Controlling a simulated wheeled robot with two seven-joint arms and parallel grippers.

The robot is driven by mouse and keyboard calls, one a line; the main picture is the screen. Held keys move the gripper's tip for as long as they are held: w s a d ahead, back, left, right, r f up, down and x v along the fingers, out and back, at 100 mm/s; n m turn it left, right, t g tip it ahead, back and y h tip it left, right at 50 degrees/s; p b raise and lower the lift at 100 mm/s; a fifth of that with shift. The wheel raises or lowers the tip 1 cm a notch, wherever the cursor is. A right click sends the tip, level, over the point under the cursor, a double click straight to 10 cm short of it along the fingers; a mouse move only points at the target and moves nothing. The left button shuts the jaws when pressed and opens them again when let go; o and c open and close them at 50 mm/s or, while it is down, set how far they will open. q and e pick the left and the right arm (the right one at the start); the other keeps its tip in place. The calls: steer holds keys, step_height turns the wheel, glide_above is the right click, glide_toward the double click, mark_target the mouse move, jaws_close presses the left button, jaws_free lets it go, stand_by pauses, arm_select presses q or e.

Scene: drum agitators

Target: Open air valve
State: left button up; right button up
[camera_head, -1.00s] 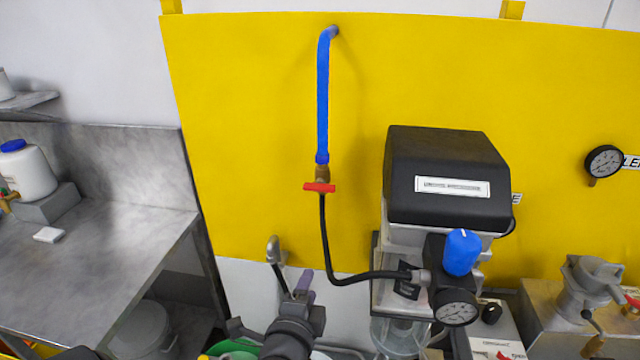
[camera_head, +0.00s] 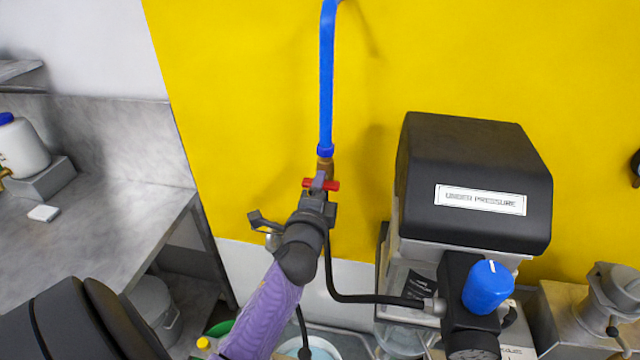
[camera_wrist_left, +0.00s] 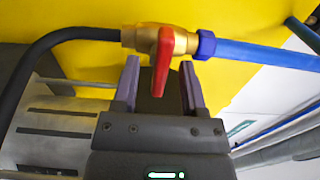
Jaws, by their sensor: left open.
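The air valve is a brass fitting (camera_wrist_left: 146,38) with a red handle (camera_wrist_left: 162,62), below a blue pipe (camera_head: 326,85) on the yellow wall panel. In the head view the red handle (camera_head: 330,185) lies crosswise to the pipe, partly hidden behind my left gripper (camera_head: 318,183). In the left wrist view my left gripper (camera_wrist_left: 160,88) is open, with one finger on each side of the red handle. Its tip lies between the fingers, and I cannot tell whether either finger touches it. My right gripper is not in view.
A black hose (camera_head: 333,280) runs from the valve down to the machine with a black cover (camera_head: 475,175) at the right. A blue knob (camera_head: 488,286) sits on its front. A steel bench (camera_head: 110,225) stands at the left.

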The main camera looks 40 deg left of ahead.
arm_select(q)
steer(key=shift+w+a, duration=0.15)
steer(key=shift+w, duration=0.05)
steer(key=shift+c, duration=0.2)
jaws_close()
